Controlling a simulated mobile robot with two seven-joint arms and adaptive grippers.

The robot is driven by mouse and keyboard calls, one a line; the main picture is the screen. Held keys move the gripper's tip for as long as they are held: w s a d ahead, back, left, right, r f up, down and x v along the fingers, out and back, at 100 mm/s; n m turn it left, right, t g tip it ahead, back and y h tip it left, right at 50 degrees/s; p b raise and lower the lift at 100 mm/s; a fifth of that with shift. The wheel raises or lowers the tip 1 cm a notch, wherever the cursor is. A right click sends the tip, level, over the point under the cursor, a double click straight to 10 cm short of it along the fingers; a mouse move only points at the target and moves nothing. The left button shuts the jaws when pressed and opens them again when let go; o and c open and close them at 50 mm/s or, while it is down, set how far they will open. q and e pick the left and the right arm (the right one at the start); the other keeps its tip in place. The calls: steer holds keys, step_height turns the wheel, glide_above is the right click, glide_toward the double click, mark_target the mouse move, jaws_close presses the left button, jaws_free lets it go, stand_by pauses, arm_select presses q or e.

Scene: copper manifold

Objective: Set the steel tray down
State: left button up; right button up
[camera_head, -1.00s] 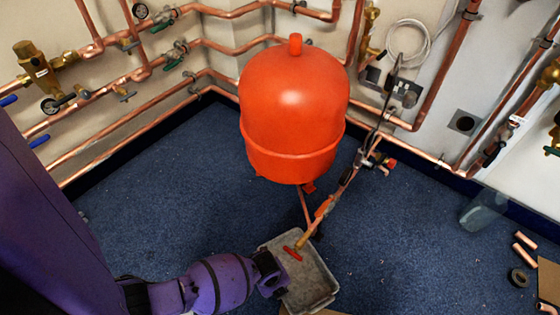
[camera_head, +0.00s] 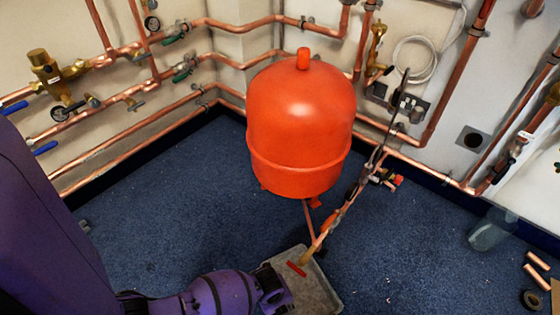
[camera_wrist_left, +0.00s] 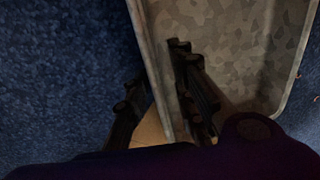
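The grey steel tray (camera_head: 325,292) lies at the bottom centre of the head view, below the red tank, and appears to rest on the blue carpet. Its lower part is cut off by the frame edge. In the left wrist view the tray (camera_wrist_left: 225,40) fills the upper right. My left gripper (camera_wrist_left: 158,88) straddles the tray's side wall, one dark finger outside and one inside. The fingers stand apart, with visible gaps to the wall. In the head view the left gripper (camera_head: 280,295) is at the tray's left edge. My right gripper is not in view.
The red tank (camera_head: 301,125) stands behind the tray. A pipe with a red handle (camera_head: 297,268) reaches down over the tray. A clear container (camera_head: 490,230), copper pieces (camera_head: 538,262) and a black tape roll (camera_head: 532,300) lie to the right. Blue carpet (camera_head: 170,215) is free at left.

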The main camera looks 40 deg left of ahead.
arm_select(q)
step_height(320, 180, up, 12)
steer(key=s+p, duration=0.1)
steer(key=p, duration=0.5)
steer(key=shift+s+a+p, duration=0.3)
steer(key=shift+s+a, duration=0.05)
steer(key=shift+s, duration=0.05)
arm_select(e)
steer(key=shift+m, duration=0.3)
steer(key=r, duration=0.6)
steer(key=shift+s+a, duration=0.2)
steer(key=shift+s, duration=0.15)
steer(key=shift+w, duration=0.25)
